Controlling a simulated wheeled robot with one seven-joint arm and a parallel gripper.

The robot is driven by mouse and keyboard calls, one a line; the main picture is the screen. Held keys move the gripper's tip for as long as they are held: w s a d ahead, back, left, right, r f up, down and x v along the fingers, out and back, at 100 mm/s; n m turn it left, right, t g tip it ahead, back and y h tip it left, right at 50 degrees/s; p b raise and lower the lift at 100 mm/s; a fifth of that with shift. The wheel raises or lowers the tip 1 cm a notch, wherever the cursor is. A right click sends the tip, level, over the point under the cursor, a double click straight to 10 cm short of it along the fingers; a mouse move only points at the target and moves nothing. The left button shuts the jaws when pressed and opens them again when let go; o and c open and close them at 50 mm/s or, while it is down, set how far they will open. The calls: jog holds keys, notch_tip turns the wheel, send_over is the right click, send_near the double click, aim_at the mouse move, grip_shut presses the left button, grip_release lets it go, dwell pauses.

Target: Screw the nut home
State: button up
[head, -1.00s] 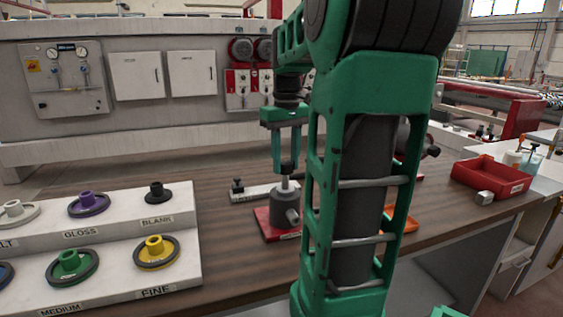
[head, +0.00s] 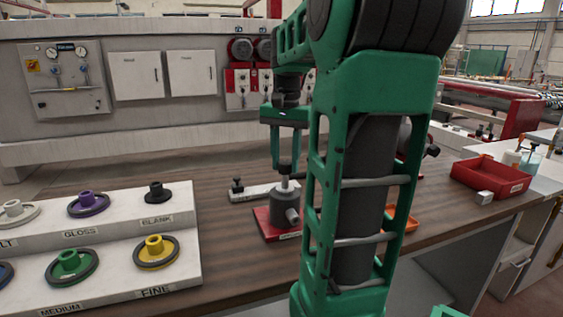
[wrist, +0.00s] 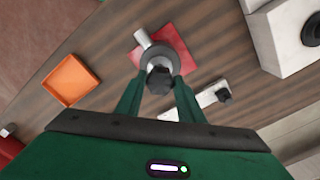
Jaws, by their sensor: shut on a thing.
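The black nut (head: 285,168) sits at the top of the light spindle of a grey cylindrical fixture (head: 283,212). The fixture stands on a red base plate (head: 262,222) on the wooden bench. My gripper (head: 285,163) points down over the spindle and is shut on the nut. In the wrist view the dark, lobed nut (wrist: 159,80) lies between my two green fingertips, with the fixture's side stub and red plate behind it. How far down the thread the nut sits cannot be told.
A pale strip with a black knob (head: 237,186) lies behind and left of the fixture. An orange tray (wrist: 70,80) is close by, partly hidden by my arm in the head view. A red bin (head: 492,178) stands right. A stepped rack (head: 185,215) of coloured wheels stands left.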

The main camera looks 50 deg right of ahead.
jog(key=m, duration=0.8)
jog(key=shift+m, duration=0.4)
jog(key=m, duration=0.4)
jog(key=shift+m, duration=0.3)
jog(key=m, duration=0.3)
jog(key=o, duration=1)
jog(key=shift+c, duration=0.2)
